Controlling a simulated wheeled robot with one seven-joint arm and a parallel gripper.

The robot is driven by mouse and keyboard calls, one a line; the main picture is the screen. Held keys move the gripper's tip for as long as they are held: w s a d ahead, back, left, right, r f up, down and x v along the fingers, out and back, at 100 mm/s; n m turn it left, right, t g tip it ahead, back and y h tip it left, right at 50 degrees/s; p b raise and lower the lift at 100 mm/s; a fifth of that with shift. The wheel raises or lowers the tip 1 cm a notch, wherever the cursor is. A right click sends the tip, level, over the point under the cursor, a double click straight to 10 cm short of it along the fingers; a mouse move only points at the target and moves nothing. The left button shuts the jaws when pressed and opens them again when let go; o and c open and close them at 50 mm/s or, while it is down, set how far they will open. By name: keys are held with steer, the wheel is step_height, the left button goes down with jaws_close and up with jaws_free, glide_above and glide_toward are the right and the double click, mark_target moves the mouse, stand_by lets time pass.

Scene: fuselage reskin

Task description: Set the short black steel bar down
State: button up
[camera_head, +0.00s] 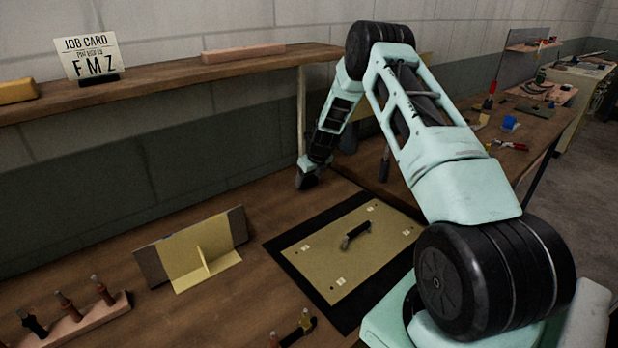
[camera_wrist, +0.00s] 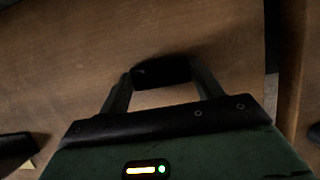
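My gripper (camera_wrist: 158,88) is pointed down at the brown wooden bench top (camera_wrist: 70,60) in the wrist view. The short black steel bar (camera_wrist: 160,70) lies between its two fingertips, with a finger against each end. The bar is very dark, and a shadow lies on the wood beside it. It is at or close to the bench surface; I cannot tell whether it touches. In the head view my gripper (camera_head: 307,180) is low over the back of the bench, near the shelf post. The bar cannot be made out there.
A black mat (camera_head: 278,247) with a tan plate (camera_head: 312,262) and a small dark tool (camera_head: 355,235) lies right of centre. A tan angled piece (camera_head: 188,252) stands left. A peg rack (camera_head: 105,313) is front left. A shelf (camera_head: 150,93) overhangs the back.

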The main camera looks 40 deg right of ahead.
steer(key=o, duration=0.3)
steer(key=b+v, duration=0.2)
steer(key=v, duration=1)
steer(key=s+a+r+n+g+y, duration=0.1)
steer(key=s+a+r+n, duration=0.2)
steer(key=a+n, duration=0.6)
steer(key=s+a+r+n+y, duration=0.1)
steer(key=s+a+r+n, duration=0.2)
steer(key=a, duration=1)
steer(key=s+a+r+n+g+y, duration=0.1)
steer(key=s+a+r+n, duration=0.15)
steer(key=a+n, duration=0.7)
steer(key=s+a+r+n+g, duration=0.1)
steer(key=s+a+n+g, duration=0.1)
steer(key=s+a+n, duration=1.3)
steer(key=s+d+n+h, duration=0.1)
steer(key=s+n+h, duration=0.1)
steer(key=s+n, duration=0.6)
steer(key=s, duration=0.5)
steer(key=shift+s+d+g, duration=0.2)
steer(key=shift+s+g, duration=0.1)
steer(key=shift+s, duration=0.05)
